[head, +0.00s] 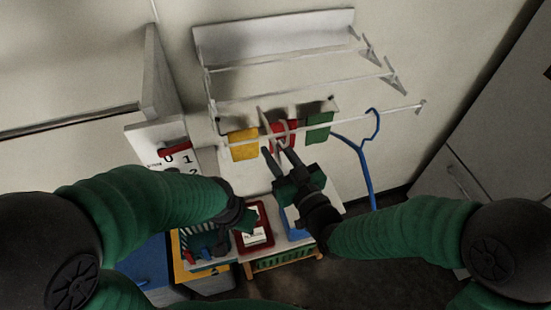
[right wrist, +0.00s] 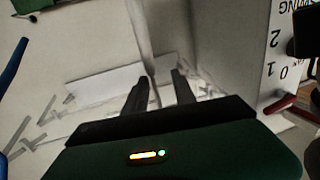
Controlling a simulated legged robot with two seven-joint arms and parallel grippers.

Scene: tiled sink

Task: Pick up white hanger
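A pale hook-like shape, apparently the white hanger (head: 264,119), is at the middle of the rod, in front of the red cloth. Its lower part is hard to make out against the pale wall. My right gripper (head: 276,150) is just below it, fingers pointing up toward the rod, parted with nothing visibly held. In the right wrist view the two fingers (right wrist: 160,82) are apart, with a pale upright strip beyond them that I cannot identify for sure. My left gripper (head: 238,217) is low on the left; its fingers are not clear.
A white wall shelf (head: 275,38) is above. A red-framed bin (head: 254,228) stands below.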

